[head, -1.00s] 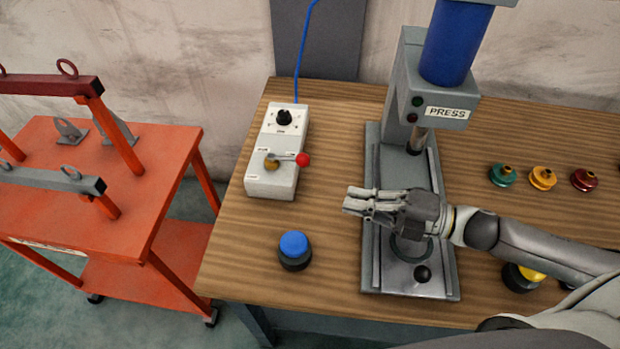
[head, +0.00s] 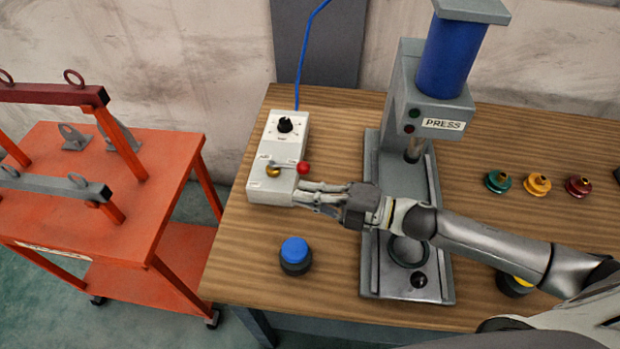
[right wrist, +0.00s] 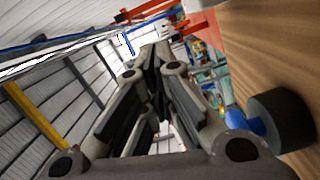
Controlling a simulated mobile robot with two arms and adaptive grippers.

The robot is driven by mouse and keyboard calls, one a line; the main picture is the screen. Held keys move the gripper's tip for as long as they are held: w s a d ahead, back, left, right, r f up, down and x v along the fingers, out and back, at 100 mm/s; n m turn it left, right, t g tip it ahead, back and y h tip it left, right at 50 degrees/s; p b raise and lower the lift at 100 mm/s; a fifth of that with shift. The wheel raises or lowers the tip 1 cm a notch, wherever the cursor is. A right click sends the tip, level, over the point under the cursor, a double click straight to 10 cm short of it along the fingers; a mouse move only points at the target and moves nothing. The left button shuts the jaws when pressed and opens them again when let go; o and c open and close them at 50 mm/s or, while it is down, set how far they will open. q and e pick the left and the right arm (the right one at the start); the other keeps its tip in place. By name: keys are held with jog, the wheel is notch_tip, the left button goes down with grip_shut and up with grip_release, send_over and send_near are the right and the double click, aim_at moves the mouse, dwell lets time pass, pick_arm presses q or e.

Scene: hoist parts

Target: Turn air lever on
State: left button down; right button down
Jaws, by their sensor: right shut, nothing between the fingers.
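The air lever (head: 290,165) is a thin grey handle with a red ball (head: 304,168) at its right end and a brass pivot at its left. It sits on the lower part of a white control box (head: 270,188) on the wooden table and points to the right. My right gripper (head: 298,192) is shut and empty. In the head view its fingertips are at the box's lower right edge, just below the red ball. I cannot tell whether they touch the box. In the right wrist view the closed fingers (right wrist: 155,60) hide what lies ahead. My left gripper is not in view.
A blue button (head: 295,255) stands on the table below the box. The grey press (head: 395,150) stands under my right forearm, to the right. Green, yellow and red fittings lie farther right. An orange cart (head: 150,200) stands at the left. A blue hose rises behind the box.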

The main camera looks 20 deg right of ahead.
jog(key=shift+w+d+f, duration=0.2)
jog(key=shift+w+d, duration=0.1)
jog(key=shift+w, duration=0.45)
jog(key=shift+w+d+f, duration=0.15)
jog(key=shift+w+d, duration=0.15)
jog(key=shift+w, duration=0.45)
jog(key=shift+w+d, duration=0.8)
jog(key=shift+w, duration=0.1)
